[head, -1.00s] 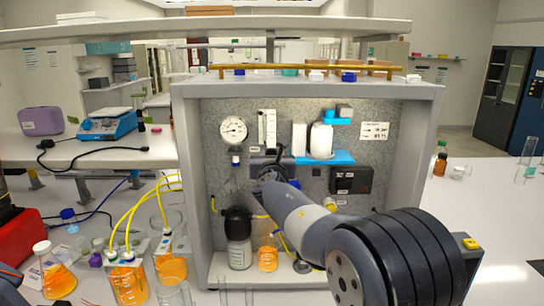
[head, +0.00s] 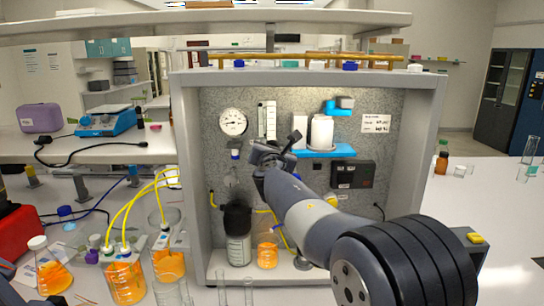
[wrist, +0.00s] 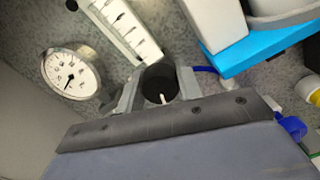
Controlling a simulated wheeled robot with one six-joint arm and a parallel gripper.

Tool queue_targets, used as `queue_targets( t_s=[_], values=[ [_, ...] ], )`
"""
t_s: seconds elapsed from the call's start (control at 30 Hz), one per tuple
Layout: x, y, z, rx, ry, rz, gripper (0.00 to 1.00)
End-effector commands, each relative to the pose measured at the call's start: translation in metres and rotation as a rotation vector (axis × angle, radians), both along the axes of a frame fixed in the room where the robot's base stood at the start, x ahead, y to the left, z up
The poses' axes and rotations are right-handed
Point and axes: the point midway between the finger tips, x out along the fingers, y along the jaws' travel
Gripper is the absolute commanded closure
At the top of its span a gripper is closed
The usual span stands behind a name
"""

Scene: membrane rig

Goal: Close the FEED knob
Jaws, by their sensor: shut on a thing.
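A black round knob (wrist: 160,83) with a white pointer line shows in the wrist view, just below the end of the white-scaled flow meter (wrist: 125,28). The line points down in that picture. My gripper (wrist: 155,88) is shut on the knob, one grey finger on each side. In the head view my gripper (head: 268,152) is at the rig's back panel (head: 345,112), below the flow meter (head: 267,120), and hides the knob. No FEED label is readable in either view.
A round pressure gauge (head: 233,122) is left of the flow meter. A blue shelf (head: 340,150) with a white bottle (head: 321,132) is close on the right, above a black box (head: 352,174). A dark-topped bottle (head: 238,248) and an orange-filled bottle (head: 267,254) stand below.

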Motion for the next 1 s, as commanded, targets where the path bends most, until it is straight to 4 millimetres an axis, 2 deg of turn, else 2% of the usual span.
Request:
queue_targets(
  t_s=[0.03, 1.0],
  values=[
    [-0.0001, 0.0, -0.0044, 0.045, -0.002, 0.0, 0.88],
    [0.0001, -0.0002, -0.0036, 0.967, 0.003, 0.0, 0.88]
  ],
)
